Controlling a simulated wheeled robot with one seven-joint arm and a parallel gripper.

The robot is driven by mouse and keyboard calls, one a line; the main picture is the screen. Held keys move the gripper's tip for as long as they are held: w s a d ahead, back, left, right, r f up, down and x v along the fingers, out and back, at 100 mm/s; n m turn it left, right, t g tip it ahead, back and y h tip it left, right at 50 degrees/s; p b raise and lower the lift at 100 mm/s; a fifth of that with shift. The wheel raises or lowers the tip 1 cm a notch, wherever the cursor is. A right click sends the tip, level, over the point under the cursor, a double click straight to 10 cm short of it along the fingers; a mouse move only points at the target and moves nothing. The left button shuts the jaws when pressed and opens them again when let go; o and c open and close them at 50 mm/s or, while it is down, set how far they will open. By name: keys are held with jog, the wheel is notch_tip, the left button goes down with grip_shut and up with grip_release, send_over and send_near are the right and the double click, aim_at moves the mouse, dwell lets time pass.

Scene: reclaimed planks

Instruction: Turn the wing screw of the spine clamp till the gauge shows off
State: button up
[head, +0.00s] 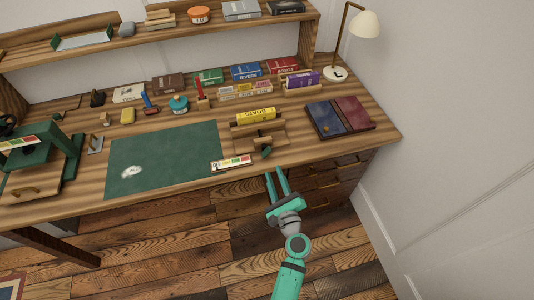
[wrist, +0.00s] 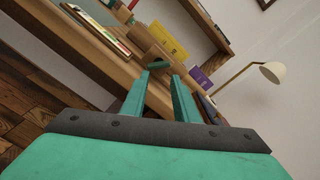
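The spine clamp (head: 272,138) is a wooden clamp at the desk's front edge, with a yellow book (head: 256,116) upright in it. Its dark green wing screw (head: 266,153) sticks out at the front; in the wrist view the wing screw (wrist: 157,65) shows just beyond and between my fingertips. The gauge (head: 231,163), a pale strip with coloured bands, lies left of the clamp; its pointer is too small to read. My gripper (head: 275,172) is open and empty, in front of the desk edge and short of the screw. It also shows in the wrist view (wrist: 160,77).
A green mat (head: 165,160) lies left of the gauge. Blue and dark red books (head: 340,117) lie right of the clamp. A green press (head: 40,155) stands at far left, a lamp (head: 363,24) at back right. The floor before the desk is clear.

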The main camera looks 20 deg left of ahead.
aim_at(267, 152)
jog(key=w+a+m, duration=0.2)
jog(key=w+m, duration=0.1)
jog(key=m, duration=0.2)
jog(key=w+a+m, duration=0.2)
jog(key=w+m, duration=0.1)
jog(key=m, duration=0.1)
jog(key=w+a+m, duration=0.2)
jog(key=m, duration=0.3)
jog(key=shift+w+m, duration=0.3)
jog(key=shift+w, duration=0.1)
grip_shut()
